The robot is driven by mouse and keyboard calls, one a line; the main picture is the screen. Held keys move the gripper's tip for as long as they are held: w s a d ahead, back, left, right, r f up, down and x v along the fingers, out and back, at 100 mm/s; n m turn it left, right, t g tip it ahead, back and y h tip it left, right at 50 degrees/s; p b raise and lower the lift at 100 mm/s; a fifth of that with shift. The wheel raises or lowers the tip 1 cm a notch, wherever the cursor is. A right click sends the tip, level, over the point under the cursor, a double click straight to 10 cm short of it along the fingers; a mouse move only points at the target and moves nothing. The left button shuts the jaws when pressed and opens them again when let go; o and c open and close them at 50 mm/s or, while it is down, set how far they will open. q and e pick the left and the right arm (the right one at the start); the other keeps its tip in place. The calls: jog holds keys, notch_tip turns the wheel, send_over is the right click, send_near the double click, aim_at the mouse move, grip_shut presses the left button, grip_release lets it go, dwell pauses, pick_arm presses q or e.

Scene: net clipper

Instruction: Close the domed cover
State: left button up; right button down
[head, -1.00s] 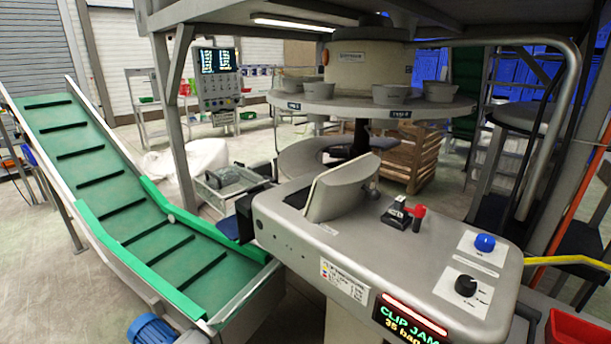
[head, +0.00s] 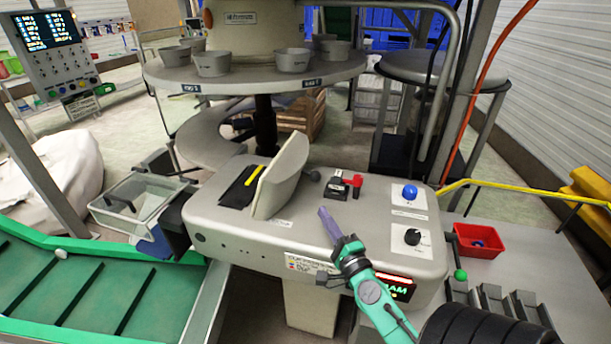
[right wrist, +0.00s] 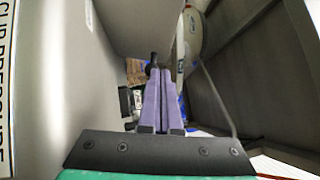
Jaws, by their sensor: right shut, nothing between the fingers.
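The domed cover (head: 283,177) is a pale grey shell on top of the grey clipper machine (head: 225,220). It stands open, tilted up, and beside it is a dark opening (head: 240,188) with a yellow strip. My right gripper (head: 326,220), with purple fingers on a teal wrist, is shut and empty. It is over the front part of the machine top, to the right of the cover and apart from it. In the right wrist view the closed fingers (right wrist: 157,100) point ahead with nothing between them. My left gripper is not in view.
A black block with a red lever (head: 345,185), a blue button (head: 409,192) and a black knob (head: 412,237) stand on the machine top. A round table with grey cups (head: 260,78) is behind. A red bin (head: 478,240) is at right, a green conveyor (head: 70,290) at left.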

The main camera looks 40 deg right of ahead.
jog(key=shift+s+d+r+m+h, duration=0.15)
jog(key=shift+s+d+m+h, duration=0.05)
jog(key=shift+d+m+h, duration=0.7)
jog(key=shift+w+d+r+p, duration=0.15)
jog(key=shift+w+d+p, duration=0.05)
jog(key=shift+p, duration=0.15)
jog(key=p, duration=0.3)
send_near(301, 169)
jog(key=w+d, duration=0.1)
jog(key=d, duration=0.2)
jog(key=w+r+p, duration=0.1)
jog(key=w+a+r, duration=0.1)
jog(key=w, duration=0.1)
jog(key=shift+w+a+p, duration=0.15)
jog(key=shift+w+p, duration=0.05)
jog(key=shift+p, duration=0.15)
jog(key=shift+w+a, duration=0.25)
jog(key=shift+w, duration=0.1)
